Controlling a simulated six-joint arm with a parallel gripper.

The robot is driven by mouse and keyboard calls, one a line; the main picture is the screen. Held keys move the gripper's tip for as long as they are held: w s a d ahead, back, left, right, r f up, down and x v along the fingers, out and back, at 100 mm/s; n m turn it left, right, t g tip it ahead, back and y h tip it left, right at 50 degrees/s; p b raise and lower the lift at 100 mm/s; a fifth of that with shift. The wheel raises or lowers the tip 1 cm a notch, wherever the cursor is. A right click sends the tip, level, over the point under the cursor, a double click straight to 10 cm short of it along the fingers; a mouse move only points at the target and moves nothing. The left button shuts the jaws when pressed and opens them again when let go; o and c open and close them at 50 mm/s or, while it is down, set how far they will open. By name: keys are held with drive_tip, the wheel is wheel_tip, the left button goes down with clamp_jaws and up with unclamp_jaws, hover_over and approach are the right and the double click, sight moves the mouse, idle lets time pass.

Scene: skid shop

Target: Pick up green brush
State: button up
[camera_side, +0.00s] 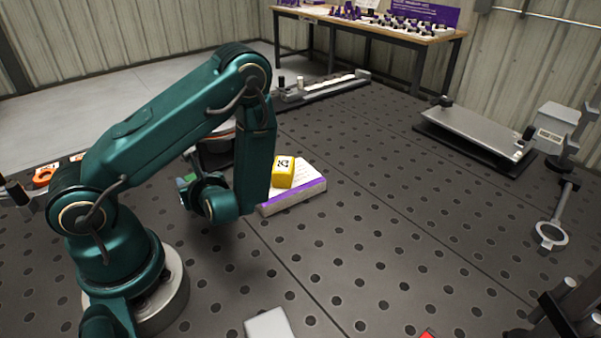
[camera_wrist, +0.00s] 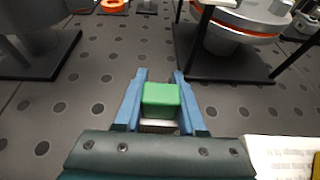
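The green brush (camera_wrist: 160,95) is a small green block with a pale strip along its lower edge in the wrist view. My gripper (camera_wrist: 159,76) has its two blue fingers on either side of it, close against its sides. I cannot tell whether they press on it. In the side view, a bit of green (camera_side: 187,181) shows at the left of my gripper, low over the dark table. Most of the gripper and brush is hidden there behind my arm.
A round machine (camera_wrist: 245,18) on a dark plate stands ahead to the right. Open perforated table (camera_side: 400,240) lies to the right.

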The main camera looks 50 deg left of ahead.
clamp_jaws()
drive_tip(key=shift+r, duration=0.15)
